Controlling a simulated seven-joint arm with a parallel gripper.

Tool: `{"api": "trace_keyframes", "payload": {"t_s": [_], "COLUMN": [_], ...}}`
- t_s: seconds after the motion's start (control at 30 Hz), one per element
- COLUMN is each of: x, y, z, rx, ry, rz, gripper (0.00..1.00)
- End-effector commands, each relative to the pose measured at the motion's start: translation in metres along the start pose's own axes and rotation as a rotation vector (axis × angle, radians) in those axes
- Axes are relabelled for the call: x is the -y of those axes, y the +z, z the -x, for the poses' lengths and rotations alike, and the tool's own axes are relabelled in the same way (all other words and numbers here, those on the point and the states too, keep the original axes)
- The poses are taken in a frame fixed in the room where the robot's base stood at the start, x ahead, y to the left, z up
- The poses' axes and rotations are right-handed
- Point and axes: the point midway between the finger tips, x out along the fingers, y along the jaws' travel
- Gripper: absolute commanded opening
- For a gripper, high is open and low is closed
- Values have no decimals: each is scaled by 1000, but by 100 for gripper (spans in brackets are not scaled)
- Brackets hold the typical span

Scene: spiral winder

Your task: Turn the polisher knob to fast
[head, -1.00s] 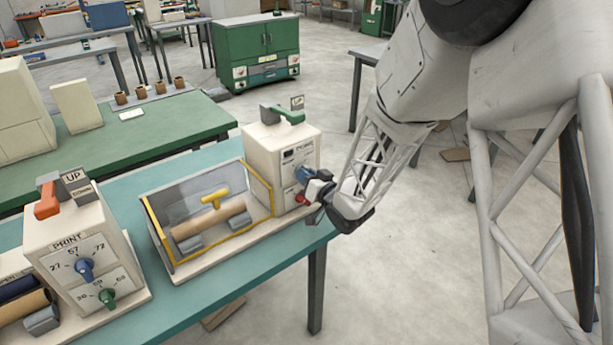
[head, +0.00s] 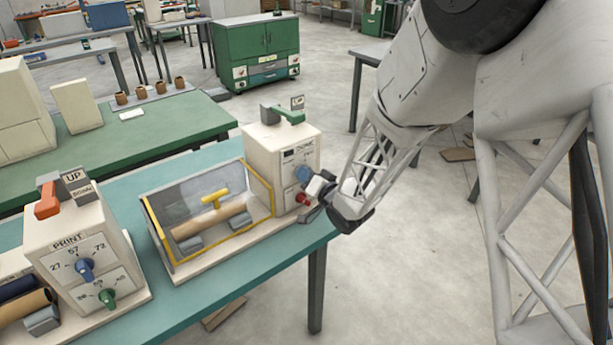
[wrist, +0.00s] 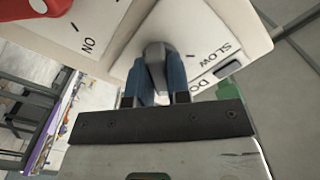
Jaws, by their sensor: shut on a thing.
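The polisher is the cream box (head: 262,155) at the right end of the teal table. The white dial plate (wrist: 192,32) carries the word SLOW to the right of the knob. The FAST mark and the knob's pointer cannot be made out.
A red control (head: 303,198) sits just below the knob, close to my gripper. A yellow-framed clear case (head: 176,240) with a roller stands left of the polisher. A PRINT box (head: 75,240) is further left. Open floor lies right of the table.

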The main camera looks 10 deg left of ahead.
Motion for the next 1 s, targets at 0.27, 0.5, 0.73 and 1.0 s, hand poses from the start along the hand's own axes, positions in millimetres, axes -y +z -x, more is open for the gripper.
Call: {"api": "trace_keyframes", "payload": {"t_s": [0.27, 0.5, 0.73, 1.0], "x": [0, 0, 0, 0], "y": [0, 0, 0, -1], "z": [0, 0, 8, 34], "rx": [0, 0, 0, -1], "ry": [0, 0, 1, 1], "rz": [0, 1, 1, 1], "gripper": [43, 43, 43, 43]}}
